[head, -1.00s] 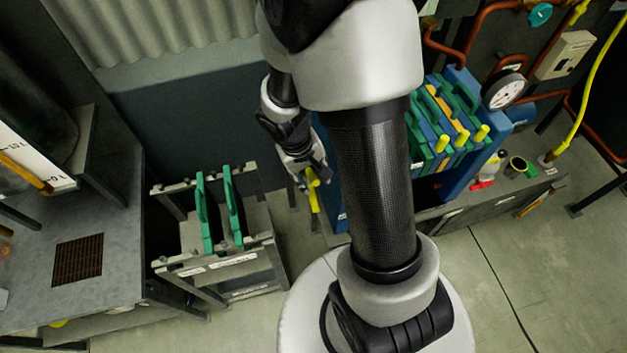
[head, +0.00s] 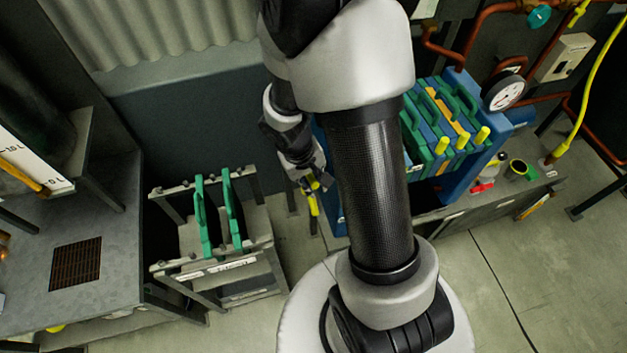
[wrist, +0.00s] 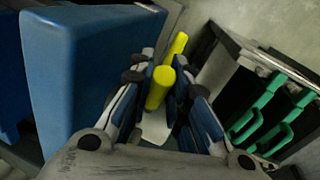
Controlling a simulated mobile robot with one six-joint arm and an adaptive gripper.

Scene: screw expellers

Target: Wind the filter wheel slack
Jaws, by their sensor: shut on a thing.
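The filter press (head: 462,178) is blue with green and yellow plates, to the right of my arm. The yellow grips of its wheel (head: 313,203) show at its left end; the rest of the wheel is mostly hidden by my arm and gripper. My gripper (head: 309,184) is at these grips. In the wrist view, my gripper (wrist: 164,108) has its fingers on either side of a yellow grip (wrist: 159,88) and is shut on it. A second yellow grip (wrist: 178,46) lies just beyond.
A grey rack (head: 262,237) with two green-handled plates stands left of my gripper. A grey bench (head: 110,255) is further left. A pressure gauge (head: 504,91), copper pipes and a yellow hose (head: 590,85) are at the right. Open floor lies at the lower right.

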